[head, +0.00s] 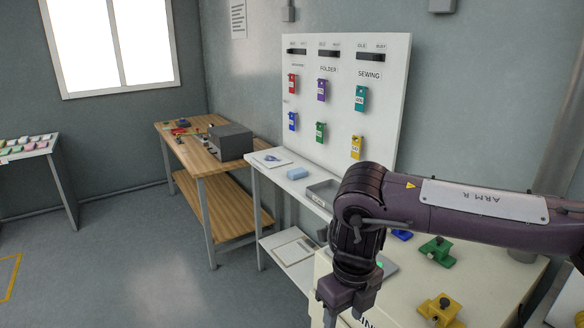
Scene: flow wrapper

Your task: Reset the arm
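My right arm (470,208), marked "ARM R", comes in from the right edge and bends down at the elbow-like joint. My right gripper (345,308) points down at the bottom edge, in front of a cream machine top. Its fingertips are cut off by the frame, so I cannot tell whether it is open or shut. Nothing is visibly held in it. My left arm and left gripper are not in view.
A cream machine (480,300) carries green (437,251) and yellow (440,309) fixtures; a blue piece is partly hidden by my arm. Behind stands a white board (392,110) with several coloured tags. A wooden bench (190,150) stands further left. Floor at left is open.

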